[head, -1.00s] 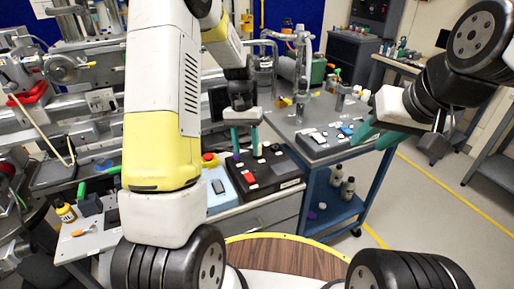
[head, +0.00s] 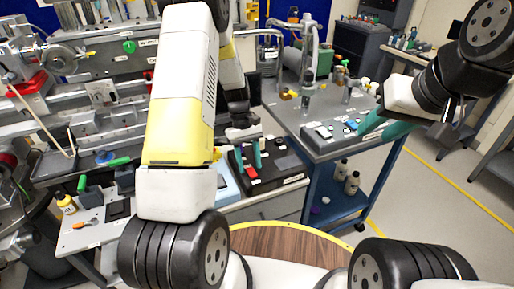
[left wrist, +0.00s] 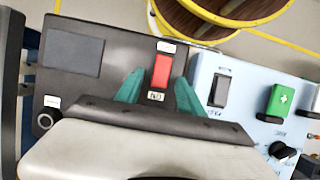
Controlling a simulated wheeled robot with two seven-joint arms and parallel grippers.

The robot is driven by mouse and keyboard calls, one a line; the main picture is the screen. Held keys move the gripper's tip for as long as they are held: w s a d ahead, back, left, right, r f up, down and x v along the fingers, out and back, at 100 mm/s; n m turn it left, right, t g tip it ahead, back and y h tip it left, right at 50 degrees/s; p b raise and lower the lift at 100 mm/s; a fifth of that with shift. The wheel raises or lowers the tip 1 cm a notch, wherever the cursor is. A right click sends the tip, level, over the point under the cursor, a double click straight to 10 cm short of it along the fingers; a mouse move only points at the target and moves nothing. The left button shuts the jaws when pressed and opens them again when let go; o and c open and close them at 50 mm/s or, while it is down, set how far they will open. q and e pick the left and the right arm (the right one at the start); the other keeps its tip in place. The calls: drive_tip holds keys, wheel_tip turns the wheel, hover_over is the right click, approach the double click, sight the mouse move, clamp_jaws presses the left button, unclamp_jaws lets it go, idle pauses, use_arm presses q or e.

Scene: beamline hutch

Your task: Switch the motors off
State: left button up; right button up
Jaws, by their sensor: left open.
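A black control box (head: 285,182) stands on the bench, with a red rocker switch (head: 251,172) on its top. In the left wrist view the red switch (left wrist: 161,70) sits above a small white label, too small to read surely. My left gripper (head: 248,158) points down over the box. Its teal fingers (left wrist: 160,92) are open, one on each side of the red switch, with nothing between them. I cannot tell whether they touch the box. My right gripper (head: 380,126) is open and empty, near the blue cart's right side.
A light blue box (left wrist: 240,105) with a black rocker, a green switch and a black knob stands beside the black box. The black box also has a dark panel (left wrist: 74,53) and a round button (left wrist: 45,120). A blue cart (head: 330,150) carries another switch panel.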

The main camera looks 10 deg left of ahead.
use_arm(q)
clamp_jaws()
drive_tip(key=shift+s, duration=0.1)
drive_tip(key=shift+s+d+r+t+y, duration=0.2)
drive_tip(key=shift+t+y, duration=0.3)
drive_tip(key=shift+t, duration=0.6)
unclamp_jaws()
drive_tip(key=shift+r, duration=0.1)
